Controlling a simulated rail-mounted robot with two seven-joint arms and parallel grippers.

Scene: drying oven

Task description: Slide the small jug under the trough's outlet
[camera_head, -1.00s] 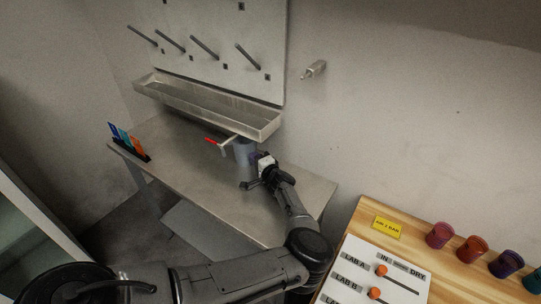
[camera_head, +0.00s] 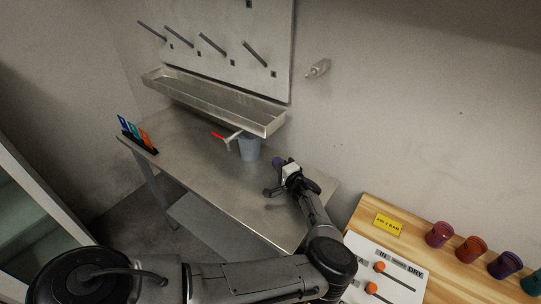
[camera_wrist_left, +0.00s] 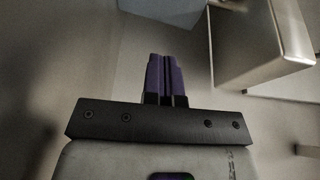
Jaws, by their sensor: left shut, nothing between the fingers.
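The small jug (camera_head: 249,148) is grey-blue and stands upright on the metal table, below the right end of the trough (camera_head: 215,99). The trough's outlet (camera_head: 231,141) is a thin pipe with a red handle, just left of the jug's rim in the head view. Whether the outlet lies over the jug's mouth I cannot tell. My left gripper (camera_head: 278,162) is shut and empty, to the right of the jug and apart from it. In the left wrist view its purple fingers (camera_wrist_left: 165,78) are together, and part of the jug (camera_wrist_left: 178,8) shows at the top edge.
The metal table (camera_head: 200,165) is mostly clear. A black rack with coloured cards (camera_head: 139,137) stands at its left end. A pegboard (camera_head: 225,40) rises behind the trough. A wooden bench (camera_head: 428,238) with coloured cups and a labelled panel is at the right.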

